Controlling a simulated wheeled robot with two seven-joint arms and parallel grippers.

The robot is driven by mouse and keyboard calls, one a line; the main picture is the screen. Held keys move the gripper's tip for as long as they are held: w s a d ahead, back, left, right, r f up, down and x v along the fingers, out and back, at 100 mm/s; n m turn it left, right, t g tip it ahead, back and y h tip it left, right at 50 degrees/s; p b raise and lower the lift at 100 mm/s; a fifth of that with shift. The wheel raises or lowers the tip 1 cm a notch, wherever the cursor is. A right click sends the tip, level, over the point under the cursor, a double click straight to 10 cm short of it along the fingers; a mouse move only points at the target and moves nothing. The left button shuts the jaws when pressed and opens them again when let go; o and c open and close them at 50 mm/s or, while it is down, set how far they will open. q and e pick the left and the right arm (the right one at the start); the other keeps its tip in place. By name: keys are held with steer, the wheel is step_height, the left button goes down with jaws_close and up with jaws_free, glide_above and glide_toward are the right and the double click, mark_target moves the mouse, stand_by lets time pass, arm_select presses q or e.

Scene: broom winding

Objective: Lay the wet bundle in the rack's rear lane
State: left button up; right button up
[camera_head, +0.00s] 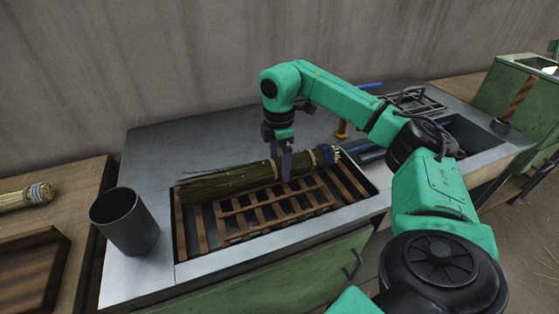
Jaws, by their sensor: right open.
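The long bundle (232,181) of brownish-green bristles lies along the back side of the wooden slatted rack (262,218). My right gripper (283,168) points down at the bundle, left of the bindings. Its jaws are open, with a finger in front of the bundle; the far finger is hidden or hard to make out. The bundle hides the rack's rear slats, so its exact seating there is unclear. My left gripper is not in view.
A dark grey cup (125,221) stands on the metal counter left of the rack. A wooden table at left holds another bundle (27,196) and a wooden tray (32,270). A wire rack (412,101) and an open basin (472,135) lie to the right.

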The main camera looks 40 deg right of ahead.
step_height(320, 180, up, 10)
steer(key=shift+w+f+p, duration=0.1)
steer(key=shift+p, duration=0.55)
steer(key=shift+r+p, duration=0.85)
steer(key=shift+r, duration=0.4)
